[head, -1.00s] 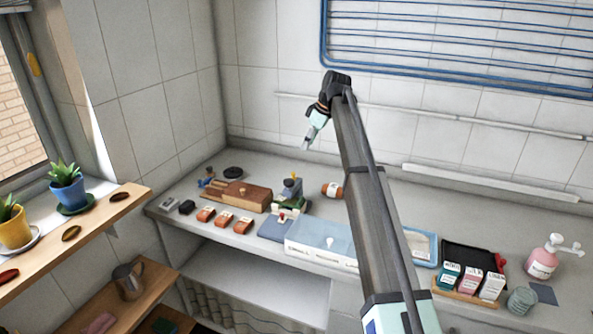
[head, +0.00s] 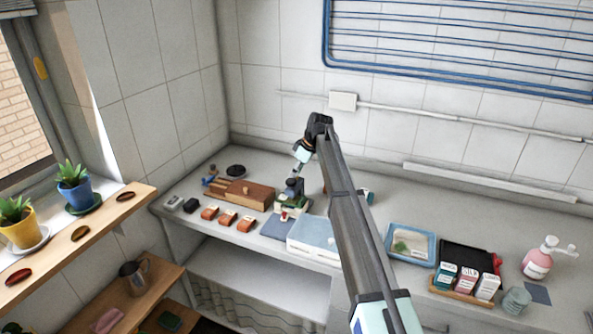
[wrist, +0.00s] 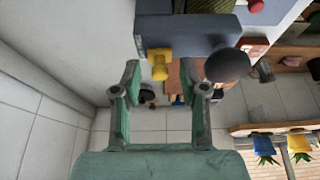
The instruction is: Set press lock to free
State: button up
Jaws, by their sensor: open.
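My gripper (head: 296,172) is just above the press. In the wrist view my gripper (wrist: 165,80) is open, its green fingers either side of the yellow knob's line. I cannot tell whether they touch it. The lock's setting is not readable.
A wooden block (head: 251,193) and several orange-brown boxes (head: 227,219) lie left of the press. A white-blue case (head: 313,237) stands in front right. A blue tray (head: 388,240) is further right. A shelf with potted plants (head: 75,187) is at left.

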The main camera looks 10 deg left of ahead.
grip_shut()
jog(key=shift+s+d+f+b, duration=0.1)
jog(key=shift+s+d+b, duration=0.15)
jog(key=shift+d, duration=0.35)
jog(key=shift+s+d+f+b, duration=0.15)
jog(key=shift+d+b, duration=0.2)
jog(key=shift+d, duration=0.2)
grip_release()
jog(key=shift+d+r, duration=0.1)
jog(key=shift+r, duration=0.1)
jog(key=v, duration=1.2)
